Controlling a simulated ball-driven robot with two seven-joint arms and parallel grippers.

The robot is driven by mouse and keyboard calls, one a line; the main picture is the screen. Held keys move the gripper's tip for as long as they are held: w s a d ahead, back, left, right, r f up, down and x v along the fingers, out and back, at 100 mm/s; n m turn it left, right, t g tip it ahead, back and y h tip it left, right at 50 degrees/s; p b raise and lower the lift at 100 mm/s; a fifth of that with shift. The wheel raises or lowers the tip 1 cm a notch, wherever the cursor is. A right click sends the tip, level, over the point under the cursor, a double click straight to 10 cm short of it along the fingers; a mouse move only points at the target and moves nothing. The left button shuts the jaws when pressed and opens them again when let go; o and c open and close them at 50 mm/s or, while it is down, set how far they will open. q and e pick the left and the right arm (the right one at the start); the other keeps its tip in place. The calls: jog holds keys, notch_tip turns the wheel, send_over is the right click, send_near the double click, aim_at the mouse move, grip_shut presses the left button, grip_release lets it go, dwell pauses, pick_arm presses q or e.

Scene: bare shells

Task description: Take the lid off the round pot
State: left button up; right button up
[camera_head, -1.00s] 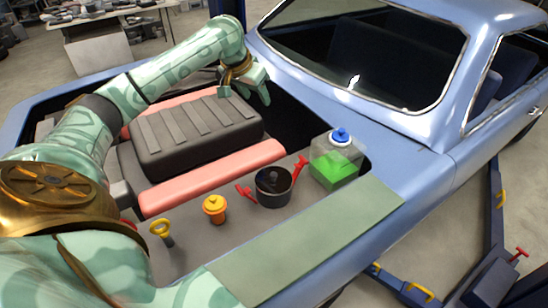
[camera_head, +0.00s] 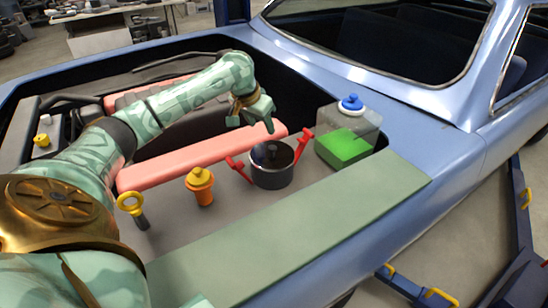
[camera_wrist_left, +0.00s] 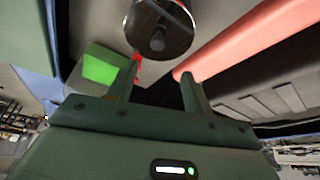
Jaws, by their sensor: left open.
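The round pot (camera_head: 272,174) is dark with red handles on both sides and stands on the grey surface of the engine bay. Its dark lid (camera_head: 272,153) is on it, with a black knob on top. In the left wrist view the lid (camera_wrist_left: 172,14) and its knob (camera_wrist_left: 157,38) show at the top, beyond my fingertips. My left gripper (camera_head: 252,121) is open and empty, above and behind the pot, apart from the lid. Its two spread fingers show in the left wrist view (camera_wrist_left: 160,74). My right gripper is not in view.
A pink bar (camera_head: 190,162) runs behind. The green mat (camera_head: 290,230) in front is clear.

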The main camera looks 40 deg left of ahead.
pick_arm(q)
jog(key=b, duration=0.2)
send_over(272, 147)
jog(key=s, duration=0.3)
jog(key=f, duration=0.5)
jog(key=shift+w+f, duration=0.2)
jog(key=shift+f, duration=0.2)
jog(key=b+x, duration=0.4)
jog(key=x, duration=0.1)
jog(key=shift+d+f, duration=0.2)
jog(key=shift+f, duration=0.05)
jog(key=shift+w, duration=0.15)
jog(key=shift+r, duration=0.25)
jog(key=shift+c, duration=0.6)
jog(key=c, duration=1)
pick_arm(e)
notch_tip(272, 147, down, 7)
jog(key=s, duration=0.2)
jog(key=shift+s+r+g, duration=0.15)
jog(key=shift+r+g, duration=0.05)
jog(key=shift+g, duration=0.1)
